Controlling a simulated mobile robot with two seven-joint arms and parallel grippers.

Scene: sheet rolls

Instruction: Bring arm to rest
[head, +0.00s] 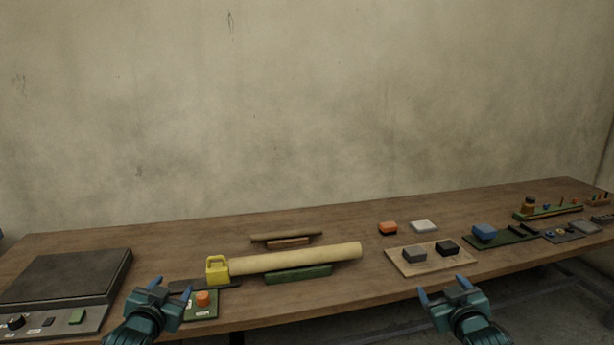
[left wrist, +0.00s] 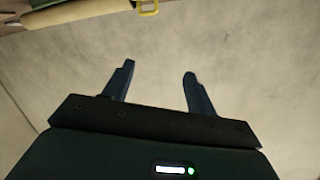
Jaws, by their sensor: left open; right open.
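My left gripper (head: 171,286) is open and empty at the front edge of the table, near a small green board with an orange knob (head: 203,298). The left wrist view shows its two fingers (left wrist: 158,82) apart with only pale floor or wall between them. My right gripper (head: 442,287) is open and empty in front of the table edge, below the beige board. A long cream roll (head: 300,258) lies on the table with a yellow clip-like piece (head: 217,269) at its left end. The roll (left wrist: 65,12) and yellow piece (left wrist: 147,6) also show at the left wrist view's top edge.
A dark flat device (head: 65,278) with knobs stands at the left. A green support (head: 298,274) is by the roll, a thin brown rod (head: 286,237) behind. A beige board (head: 432,262) holds two dark blocks.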

